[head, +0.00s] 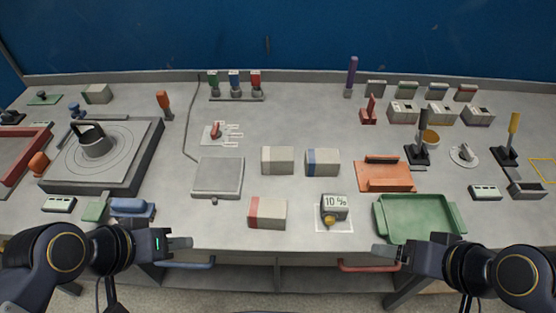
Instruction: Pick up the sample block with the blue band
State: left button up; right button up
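The sample block with the blue band (326,163) lies on the worktop, right of the middle. It is a pale grey-beige box with the blue band at its left end. Nothing touches it from above. A similar block with a beige band (282,160) lies just left of it, with a narrow gap. A block with a red band (272,214) lies nearer the front edge. My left gripper (180,243) is at the front edge, well left of and nearer than the blue-banded block. My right gripper (388,253) is at the front edge to the right. Neither visibly holds anything; their finger gaps are unclear.
A grey square plate (218,177) lies left of the blocks. An orange tray (385,176) and a green tray (416,220) lie to the right. Worktop behind the blocks is clear.

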aim_at(317, 162)
jog(key=l+u, duration=0.2)
jog(key=u, duration=0.15)
jog(key=l+u, duration=0.2)
jog(key=u, duration=0.2)
jog(key=l+u, duration=0.2)
jog(key=u, duration=0.15)
